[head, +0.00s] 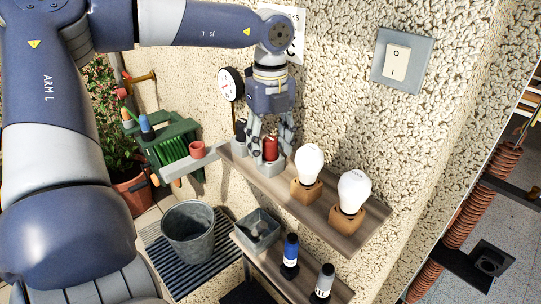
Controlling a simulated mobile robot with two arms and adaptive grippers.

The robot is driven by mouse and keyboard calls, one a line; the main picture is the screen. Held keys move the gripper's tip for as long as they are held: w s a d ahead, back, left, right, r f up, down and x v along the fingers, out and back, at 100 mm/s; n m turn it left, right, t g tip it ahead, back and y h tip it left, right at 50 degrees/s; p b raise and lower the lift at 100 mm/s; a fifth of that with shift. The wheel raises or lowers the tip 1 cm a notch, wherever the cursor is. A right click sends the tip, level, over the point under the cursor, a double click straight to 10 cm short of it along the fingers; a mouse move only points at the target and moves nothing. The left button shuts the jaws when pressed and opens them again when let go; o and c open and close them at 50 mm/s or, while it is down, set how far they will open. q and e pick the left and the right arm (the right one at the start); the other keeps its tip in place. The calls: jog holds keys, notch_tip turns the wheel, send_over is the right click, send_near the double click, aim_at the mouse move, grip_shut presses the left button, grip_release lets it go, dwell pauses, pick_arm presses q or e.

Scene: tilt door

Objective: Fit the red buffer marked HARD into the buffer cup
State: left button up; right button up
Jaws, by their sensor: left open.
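A red cylinder (271,148), the likely red buffer, stands upright in a light grey block (271,170) on the wooden upper shelf. No HARD marking is legible on it. My left gripper (271,142) points down from above, its open fingers on either side of the red cylinder. I cannot tell whether they touch it. A black square fitting with a round recess (489,260) sits at the far right, below a rust-red coil spring. It may be the buffer cup, but I cannot be sure. My right gripper is out of view.
Two white bulbs on wooden blocks (307,190) stand right of the gripper on the upper shelf (335,228). A dark item in a grey block stands close on the left. Below are a blue bottle-like piece (290,252), a grey one (322,283), a tray (257,232) and a bucket (188,232).

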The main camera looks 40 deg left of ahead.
aim_at(270, 138)
pick_arm(q)
jog(key=c, duration=1.1)
jog(key=shift+r, duration=0.2)
jog(key=shift+r+p, duration=0.95)
jog(key=shift+r, duration=0.9)
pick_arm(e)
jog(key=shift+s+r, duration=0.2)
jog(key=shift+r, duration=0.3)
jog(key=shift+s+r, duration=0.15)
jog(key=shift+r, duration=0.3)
pick_arm(q)
jog(key=shift+s, duration=0.1)
jog(key=shift+c, duration=0.3)
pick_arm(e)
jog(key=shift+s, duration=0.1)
